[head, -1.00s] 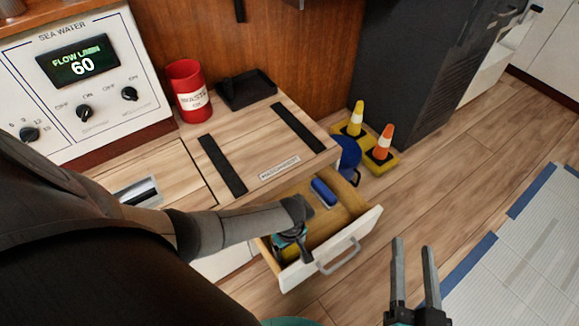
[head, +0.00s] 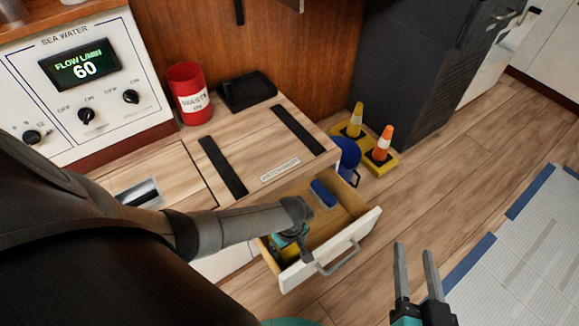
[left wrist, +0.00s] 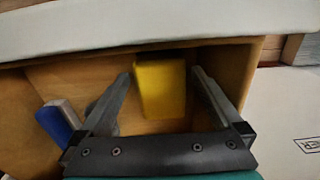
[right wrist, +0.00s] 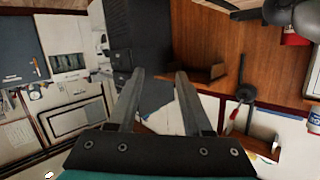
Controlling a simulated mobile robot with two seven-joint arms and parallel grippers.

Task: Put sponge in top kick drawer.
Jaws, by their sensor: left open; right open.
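The yellow sponge (left wrist: 160,88) lies in the open drawer (head: 340,247), near its left end. It sits between the two spread fingers of my left gripper (left wrist: 162,92) in the left wrist view. In the head view my left gripper (head: 290,242) reaches down into the drawer and hides most of the sponge. My left gripper is open, with a gap visible on each side of the sponge. My right gripper (head: 415,272) is open and empty above the floor, right of the drawer; its fingers also show in the right wrist view (right wrist: 160,95).
A blue object (head: 323,192) lies in the same drawer. The wood-topped cabinet (head: 250,150) above it carries a red waste bin (head: 188,93) and a black tray (head: 248,90). A blue bucket (head: 348,158) and cones (head: 383,143) stand beside it.

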